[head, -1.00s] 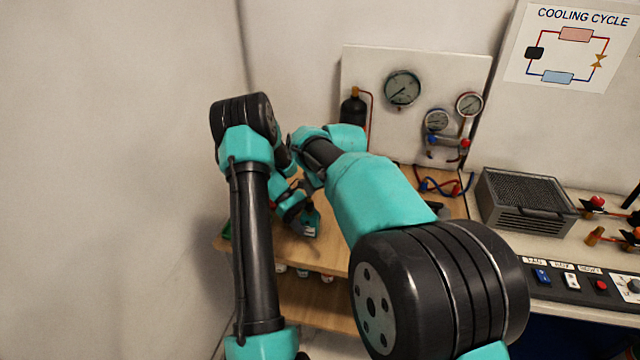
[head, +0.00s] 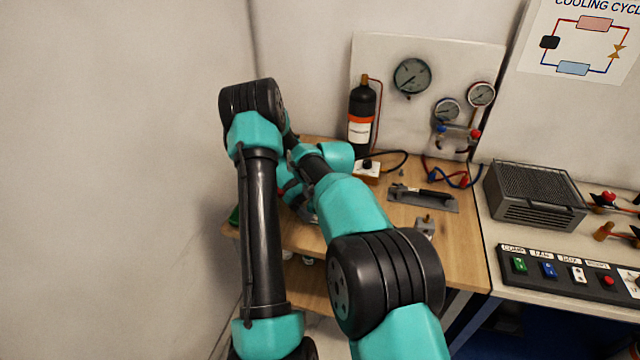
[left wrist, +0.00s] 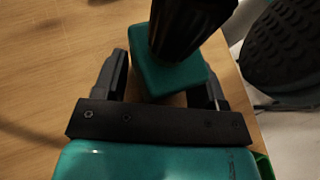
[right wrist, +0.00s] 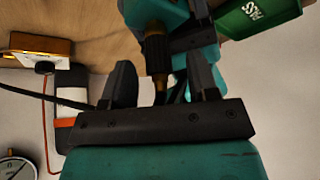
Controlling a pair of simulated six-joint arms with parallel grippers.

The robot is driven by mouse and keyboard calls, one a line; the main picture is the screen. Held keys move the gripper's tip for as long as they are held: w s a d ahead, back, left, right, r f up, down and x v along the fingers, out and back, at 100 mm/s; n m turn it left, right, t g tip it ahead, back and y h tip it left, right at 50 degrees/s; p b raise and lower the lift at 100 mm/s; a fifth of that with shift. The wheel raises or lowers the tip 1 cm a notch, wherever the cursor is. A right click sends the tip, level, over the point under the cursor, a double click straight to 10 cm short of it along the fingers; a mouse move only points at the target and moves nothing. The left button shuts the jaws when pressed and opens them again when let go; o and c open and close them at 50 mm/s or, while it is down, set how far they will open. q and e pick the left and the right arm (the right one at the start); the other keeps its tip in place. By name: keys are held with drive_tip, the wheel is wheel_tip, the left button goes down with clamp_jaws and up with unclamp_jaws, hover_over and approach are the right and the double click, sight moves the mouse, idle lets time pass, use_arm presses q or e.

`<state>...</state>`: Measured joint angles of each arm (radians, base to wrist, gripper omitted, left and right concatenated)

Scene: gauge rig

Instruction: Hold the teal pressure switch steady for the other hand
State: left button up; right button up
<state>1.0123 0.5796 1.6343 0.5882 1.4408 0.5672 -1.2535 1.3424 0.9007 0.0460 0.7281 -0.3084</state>
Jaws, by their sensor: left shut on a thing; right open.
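The teal pressure switch (left wrist: 168,78) is a small teal block between the fingers of my left gripper (left wrist: 163,66) in the left wrist view. That gripper is shut on it. A black ribbed cylinder stands in front of part of the block. In the right wrist view, my right gripper (right wrist: 163,82) is open. A brass fitting with a black knurled collar (right wrist: 155,50) shows between or just beyond its fingers; I cannot tell whether they touch. In the head view, my arms hide most of the switch and both grippers.
A green tray marked PASS (right wrist: 258,16) lies near the grippers. On the wooden bench are a black bottle with an orange band (head: 361,115), a grey fixture (head: 423,196) and a small metal part (head: 425,226). A gauge board (head: 415,60) stands behind. A grey finned unit (head: 535,195) stands right.

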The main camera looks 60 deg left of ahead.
drive_tip(key=shift+a+f, duration=0.15)
drive_tip(key=shift+f, duration=0.1)
drive_tip(key=shift+c, duration=0.4)
clamp_jaws()
